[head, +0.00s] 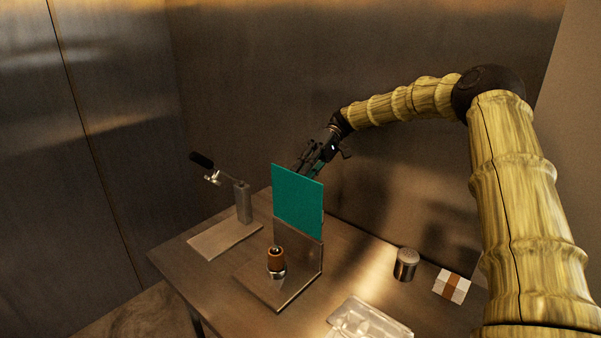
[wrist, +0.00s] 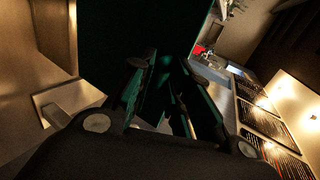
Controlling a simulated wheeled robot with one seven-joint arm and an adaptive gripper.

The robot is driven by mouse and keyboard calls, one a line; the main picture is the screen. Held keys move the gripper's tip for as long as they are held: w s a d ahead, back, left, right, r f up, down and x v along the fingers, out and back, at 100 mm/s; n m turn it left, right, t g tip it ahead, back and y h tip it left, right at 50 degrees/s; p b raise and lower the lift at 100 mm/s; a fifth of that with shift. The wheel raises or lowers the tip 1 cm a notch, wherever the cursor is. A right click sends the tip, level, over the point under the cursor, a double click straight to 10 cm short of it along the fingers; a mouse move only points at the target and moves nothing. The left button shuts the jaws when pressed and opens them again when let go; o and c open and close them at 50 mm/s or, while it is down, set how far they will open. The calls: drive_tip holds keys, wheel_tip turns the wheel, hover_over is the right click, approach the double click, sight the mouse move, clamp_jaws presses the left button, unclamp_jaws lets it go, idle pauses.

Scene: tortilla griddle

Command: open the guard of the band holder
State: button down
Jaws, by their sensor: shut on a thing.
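The guard (head: 298,200) is a flat teal panel. In the head view it stands upright above the band holder (head: 299,253), a metal stand with a base plate and an upright plate. A brown roll (head: 276,258) stands on the holder's base, in front of the upright plate. In the wrist view the fingers of my gripper (wrist: 168,95) reach toward the dark guard (wrist: 110,45), which fills the upper middle. The exact contact is too dark to make out.
A press-like device with a black-handled lever (head: 202,160) and grey post (head: 243,202) stands left of the holder. A round metal tin (head: 406,264), a white and brown box (head: 451,286) and a clear tray (head: 368,320) lie to the right. The metal wall is close behind.

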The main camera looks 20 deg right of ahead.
drive_tip(key=shift+s+d+f, duration=0.1)
drive_tip(key=shift+d+f, duration=0.05)
drive_tip(key=shift+f, duration=0.3)
drive_tip(key=shift+s+d+f, duration=0.1)
drive_tip(key=shift+f, duration=0.35)
drive_tip(key=c, duration=1.6)
unclamp_jaws()
drive_tip(key=shift+o, duration=0.5)
drive_tip(key=shift+w+d+f, duration=0.2)
drive_tip(key=shift+w, duration=0.1)
drive_tip(key=shift+a+r, duration=0.2)
drive_tip(key=shift+r, duration=0.1)
drive_tip(key=shift+d+r, duration=0.1)
